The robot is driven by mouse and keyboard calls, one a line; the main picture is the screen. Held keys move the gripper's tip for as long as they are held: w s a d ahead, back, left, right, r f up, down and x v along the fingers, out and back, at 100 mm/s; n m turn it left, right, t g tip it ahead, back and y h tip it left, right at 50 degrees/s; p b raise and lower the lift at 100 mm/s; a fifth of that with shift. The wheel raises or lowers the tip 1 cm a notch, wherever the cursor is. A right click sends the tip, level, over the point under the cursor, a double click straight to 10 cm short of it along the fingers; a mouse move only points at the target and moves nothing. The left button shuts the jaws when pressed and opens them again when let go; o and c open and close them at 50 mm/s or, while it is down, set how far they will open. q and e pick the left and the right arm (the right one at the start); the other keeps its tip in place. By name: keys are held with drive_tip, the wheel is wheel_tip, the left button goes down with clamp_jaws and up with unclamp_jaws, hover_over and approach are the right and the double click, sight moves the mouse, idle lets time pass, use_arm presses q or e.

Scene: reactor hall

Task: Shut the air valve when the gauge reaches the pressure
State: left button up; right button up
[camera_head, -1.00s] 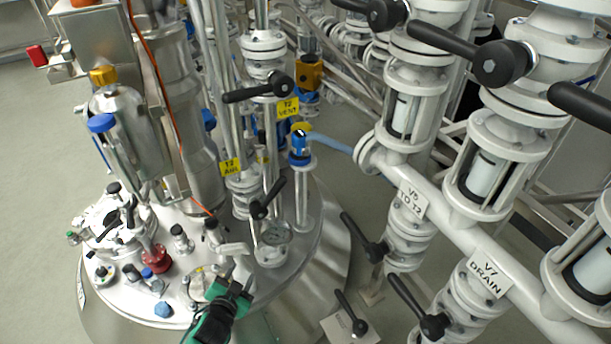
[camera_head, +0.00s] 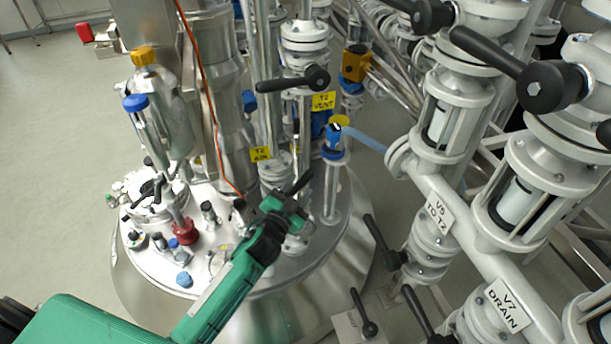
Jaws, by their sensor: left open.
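The yellow T2 air label (camera_head: 260,153) is on the pipework above the steel vessel lid. The air valve's black handle (camera_head: 302,182) slants up to the right below that label. My left gripper (camera_head: 287,207) is green and dark, open, and at the lower end of this handle. It hides the handle's lower part, and I cannot tell whether the jaws touch it or are around it. The round gauge (camera_head: 297,241) lies just below the gripper, partly covered by it. Its needle cannot be read. My right gripper is not in view.
The T2 vent valve's black handle (camera_head: 293,80) is above, with its yellow label (camera_head: 323,101). White pipes with the V5 label (camera_head: 440,214) and V7 drain label (camera_head: 507,304) fill the right. A red fitting (camera_head: 186,232) stands on the lid. Open floor shows at left.

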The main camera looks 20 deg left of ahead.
sight(301, 184)
use_arm(q)
drive_tip(key=w, duration=0.3)
drive_tip(key=shift+w+d, duration=0.25)
drive_tip(key=shift+w, duration=0.15)
drive_tip(key=shift+w+d, duration=0.1)
drive_tip(key=shift+w, duration=0.4)
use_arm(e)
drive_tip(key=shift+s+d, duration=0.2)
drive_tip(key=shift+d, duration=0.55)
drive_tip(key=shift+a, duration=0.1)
use_arm(q)
drive_tip(key=shift+c, duration=0.6)
drive_tip(key=c, duration=0.7)
clamp_jaws()
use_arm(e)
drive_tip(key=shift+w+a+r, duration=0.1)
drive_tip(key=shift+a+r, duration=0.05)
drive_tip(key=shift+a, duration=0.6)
